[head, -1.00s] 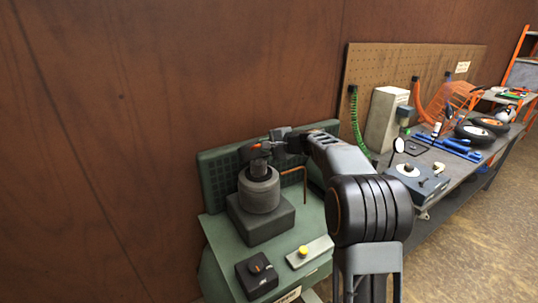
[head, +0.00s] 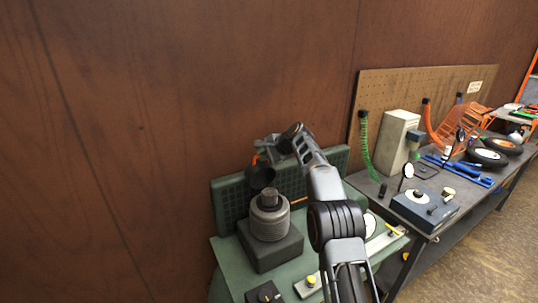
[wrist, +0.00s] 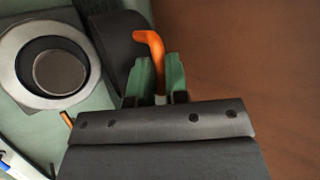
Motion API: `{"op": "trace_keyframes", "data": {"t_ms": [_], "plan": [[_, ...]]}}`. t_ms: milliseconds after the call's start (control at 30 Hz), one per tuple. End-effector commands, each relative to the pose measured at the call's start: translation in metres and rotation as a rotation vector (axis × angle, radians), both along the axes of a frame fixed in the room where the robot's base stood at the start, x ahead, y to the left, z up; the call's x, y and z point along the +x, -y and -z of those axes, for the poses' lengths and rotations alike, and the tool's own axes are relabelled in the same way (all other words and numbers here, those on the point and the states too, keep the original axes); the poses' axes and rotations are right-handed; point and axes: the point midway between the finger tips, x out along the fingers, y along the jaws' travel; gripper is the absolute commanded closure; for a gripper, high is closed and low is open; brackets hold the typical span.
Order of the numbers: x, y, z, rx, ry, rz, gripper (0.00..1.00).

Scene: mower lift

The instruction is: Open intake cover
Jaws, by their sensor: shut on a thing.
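The dark round intake cover (head: 260,177) is raised and tilted behind the grey intake cylinder (head: 268,218), whose narrower top is exposed. In the wrist view the open ring of the intake (wrist: 18,50) shows at the left, and the dark cover (wrist: 118,42) is beside it. The cover's orange handle (wrist: 152,48) stands between the green fingers of my gripper (wrist: 160,80). My gripper (head: 262,152) is shut on this handle, up and behind the intake. Its fingertips are small and partly hidden in the head view.
The intake stands on a green bench (head: 232,262) with a dark green back panel (head: 229,205) by the brown wall. A yellow-button box (head: 308,286) and a black knob box (head: 263,293) are in front. A workbench (head: 412,215) with tools and wheels extends right.

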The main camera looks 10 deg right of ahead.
Motion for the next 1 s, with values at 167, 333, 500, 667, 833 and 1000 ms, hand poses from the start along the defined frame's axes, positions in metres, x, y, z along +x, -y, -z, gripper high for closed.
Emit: {"op": "trace_keyframes", "data": {"t_ms": [167,333,500,667,833,1000], "plan": [[0.002,-0.007,-0.004,-0.017,-0.016,-0.009,1.00],[0.002,-0.012,-0.005,-0.022,-0.028,-0.014,1.00],[0.002,-0.013,-0.006,-0.025,-0.032,-0.013,1.00],[0.002,-0.013,-0.006,-0.024,-0.030,-0.014,1.00],[0.002,-0.013,-0.007,-0.024,-0.029,-0.015,0.82],[0.001,-0.014,-0.005,-0.022,-0.035,-0.016,0.66]]}}
